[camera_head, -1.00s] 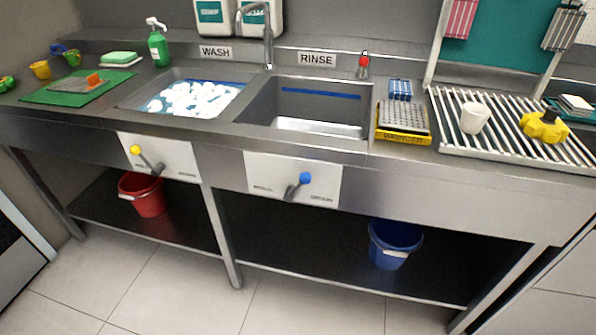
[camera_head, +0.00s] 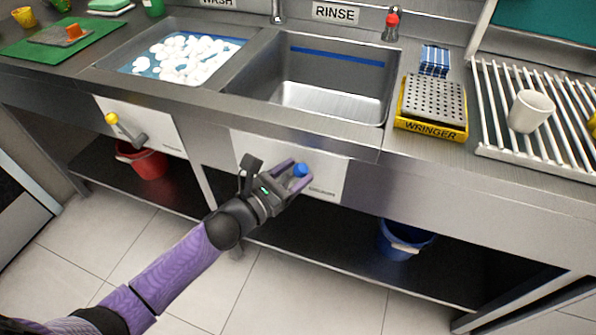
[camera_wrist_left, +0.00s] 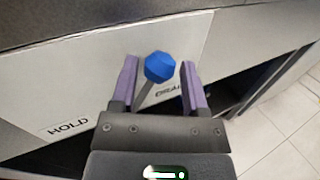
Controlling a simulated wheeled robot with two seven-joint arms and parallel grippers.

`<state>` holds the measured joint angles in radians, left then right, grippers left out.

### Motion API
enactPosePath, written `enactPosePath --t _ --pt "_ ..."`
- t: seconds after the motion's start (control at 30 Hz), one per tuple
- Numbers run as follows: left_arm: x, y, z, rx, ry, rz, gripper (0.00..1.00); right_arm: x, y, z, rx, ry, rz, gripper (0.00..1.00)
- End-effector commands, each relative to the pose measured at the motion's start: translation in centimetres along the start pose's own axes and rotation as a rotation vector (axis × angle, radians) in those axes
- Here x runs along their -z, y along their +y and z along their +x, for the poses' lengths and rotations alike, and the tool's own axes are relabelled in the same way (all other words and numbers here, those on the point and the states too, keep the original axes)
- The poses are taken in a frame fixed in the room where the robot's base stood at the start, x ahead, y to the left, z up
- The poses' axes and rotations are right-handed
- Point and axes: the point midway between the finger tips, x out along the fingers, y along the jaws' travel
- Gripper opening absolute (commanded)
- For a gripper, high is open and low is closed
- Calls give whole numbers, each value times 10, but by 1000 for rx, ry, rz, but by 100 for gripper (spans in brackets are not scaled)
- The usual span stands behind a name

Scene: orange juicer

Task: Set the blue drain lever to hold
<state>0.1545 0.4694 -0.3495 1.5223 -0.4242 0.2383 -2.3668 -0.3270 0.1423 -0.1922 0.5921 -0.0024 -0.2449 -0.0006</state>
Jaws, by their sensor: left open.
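The blue drain lever's knob (camera_head: 300,170) shows on the white panel (camera_head: 333,172) under the rinse sink. In the left wrist view the blue knob (camera_wrist_left: 159,67) tops a grey stem, on the side of the DRAIN label (camera_wrist_left: 168,91). The HOLD label (camera_wrist_left: 68,128) is at the panel's lower left. My left gripper (camera_head: 296,173) is open, with its purple fingers (camera_wrist_left: 159,82) on either side of the knob. Gaps show between the knob and both fingers. The stem's lower part is hidden behind the gripper. My right gripper is not in view.
A second lever with a yellow knob (camera_head: 112,118) is under the wash sink. A blue bucket (camera_head: 404,240) and a red bucket (camera_head: 147,160) stand on the lower shelf. The rinse sink (camera_head: 325,100) looks empty. The counter edge overhangs the panel.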

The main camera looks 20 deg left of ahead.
Motion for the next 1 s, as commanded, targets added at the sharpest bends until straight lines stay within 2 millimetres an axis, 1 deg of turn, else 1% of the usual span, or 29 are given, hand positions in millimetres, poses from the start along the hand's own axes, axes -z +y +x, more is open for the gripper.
enactPosePath --t 0.03,0.13,0.37,0.4,0.47,0.5,0.57,0.6,0.67,1.0 --pt "1 0 5 0 -1 -1 58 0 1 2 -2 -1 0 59" --pt "0 0 10 0 0 -1 58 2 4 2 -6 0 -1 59" --pt "0 0 11 -1 1 -2 58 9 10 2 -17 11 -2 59" --pt "0 0 10 -1 1 -2 54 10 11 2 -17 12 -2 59" --pt "0 0 10 -1 1 -2 41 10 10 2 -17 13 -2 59" --pt "0 0 10 -1 1 -2 32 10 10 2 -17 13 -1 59" --pt "0 0 10 -1 2 -2 20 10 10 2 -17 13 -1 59" --pt "0 0 10 -1 2 -2 11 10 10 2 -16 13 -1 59" --pt "0 0 10 -1 2 -2 0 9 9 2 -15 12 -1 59" --pt "0 0 10 -1 2 -2 0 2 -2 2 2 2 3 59"
